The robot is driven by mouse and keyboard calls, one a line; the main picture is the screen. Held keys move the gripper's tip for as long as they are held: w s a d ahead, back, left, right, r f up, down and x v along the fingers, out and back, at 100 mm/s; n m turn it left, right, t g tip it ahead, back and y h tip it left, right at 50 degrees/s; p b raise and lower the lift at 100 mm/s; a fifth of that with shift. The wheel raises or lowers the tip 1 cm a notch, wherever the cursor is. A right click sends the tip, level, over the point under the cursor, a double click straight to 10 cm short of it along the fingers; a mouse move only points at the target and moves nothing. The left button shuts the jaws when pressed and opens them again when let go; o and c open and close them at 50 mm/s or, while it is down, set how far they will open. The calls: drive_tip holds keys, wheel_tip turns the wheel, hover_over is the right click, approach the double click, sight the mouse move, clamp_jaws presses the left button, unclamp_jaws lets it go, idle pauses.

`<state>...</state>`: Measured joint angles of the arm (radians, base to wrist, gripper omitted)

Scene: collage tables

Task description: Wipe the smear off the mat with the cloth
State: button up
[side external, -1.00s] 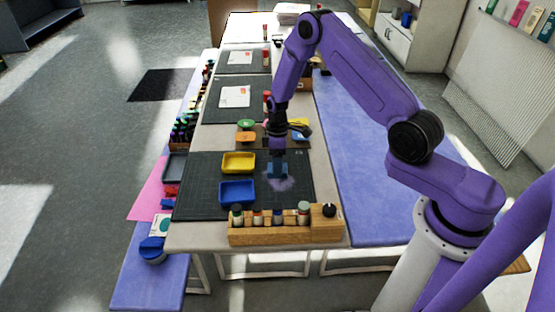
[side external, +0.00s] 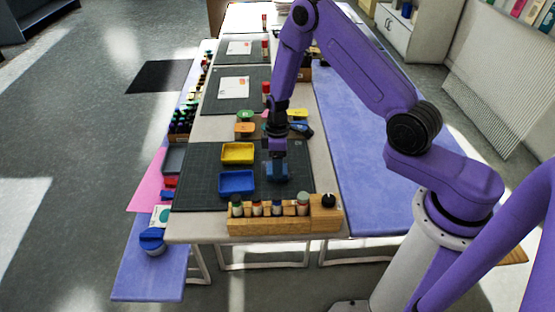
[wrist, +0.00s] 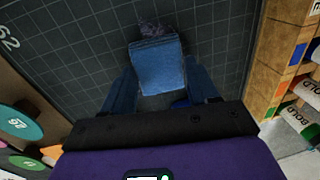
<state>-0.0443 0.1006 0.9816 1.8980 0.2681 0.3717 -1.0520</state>
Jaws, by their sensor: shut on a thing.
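The blue cloth (side external: 278,173) is a small folded pad held at the tips of my gripper (side external: 277,160), low over the dark gridded mat (side external: 205,165). In the wrist view the cloth (wrist: 158,66) sits between the two blue fingers of my gripper (wrist: 160,90). A purple smear (wrist: 152,28) shows on the mat just past the cloth's far edge in the wrist view. Any smear under the cloth is hidden. I cannot tell whether the cloth presses on the mat.
A yellow tray (side external: 237,153) and a blue tray (side external: 236,183) stand on the mat left of my gripper. A wooden rack of small bottles (side external: 285,224) lines the near table edge. Coloured discs (side external: 245,128) lie behind the mat.

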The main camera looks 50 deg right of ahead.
drive_tip(key=shift+s+a, duration=1.3)
drive_tip(key=shift+s, duration=0.1)
drive_tip(key=shift+w+a, duration=0.55)
drive_tip(key=shift+a, duration=0.05)
drive_tip(key=shift+w+d, duration=3.9)
drive_tip(key=shift+w, duration=0.15)
drive_tip(key=shift+r, duration=0.15)
drive_tip(key=shift+r, duration=2.4)
